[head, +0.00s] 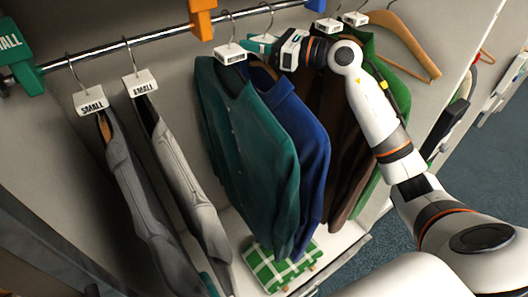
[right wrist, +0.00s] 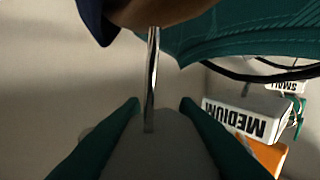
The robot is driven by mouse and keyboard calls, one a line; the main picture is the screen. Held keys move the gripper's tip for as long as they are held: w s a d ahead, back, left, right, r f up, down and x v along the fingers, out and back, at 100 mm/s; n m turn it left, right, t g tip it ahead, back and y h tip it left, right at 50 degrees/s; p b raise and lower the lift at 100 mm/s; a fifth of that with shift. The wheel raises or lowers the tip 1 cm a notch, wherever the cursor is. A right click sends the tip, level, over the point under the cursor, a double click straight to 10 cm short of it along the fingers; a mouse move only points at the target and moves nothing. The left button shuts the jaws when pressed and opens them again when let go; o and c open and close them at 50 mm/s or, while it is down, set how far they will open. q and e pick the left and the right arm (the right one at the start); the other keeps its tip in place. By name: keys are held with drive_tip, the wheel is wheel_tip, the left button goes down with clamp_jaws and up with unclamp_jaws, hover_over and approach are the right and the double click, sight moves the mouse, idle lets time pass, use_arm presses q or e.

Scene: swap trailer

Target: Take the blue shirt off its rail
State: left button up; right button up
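The blue shirt (head: 309,136) hangs on the rail, partly behind the teal shirt (head: 248,133). My right gripper (head: 262,43) is up at the blue shirt's hanger, just below the rail (head: 170,33). In the right wrist view its two teal fingers (right wrist: 160,108) are apart, with the thin metal hook stem (right wrist: 152,70) between them. I see a gap on both sides of the stem. A dark blue edge (right wrist: 98,20) and the brown hanger show at the top. The blue shirt's size tag is not clearly seen. My left gripper is not in view.
A MEDIUM tag (right wrist: 242,118) and teal cloth are close beside the right fingers. Brown and green garments (head: 347,150) hang to the right, grey ones (head: 185,170) to the left. A green checked cloth (head: 268,270) lies below.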

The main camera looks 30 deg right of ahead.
drive_tip(key=shift+d, duration=0.1)
drive_tip(key=shift+c, duration=0.3)
clamp_jaws()
idle(0.9)
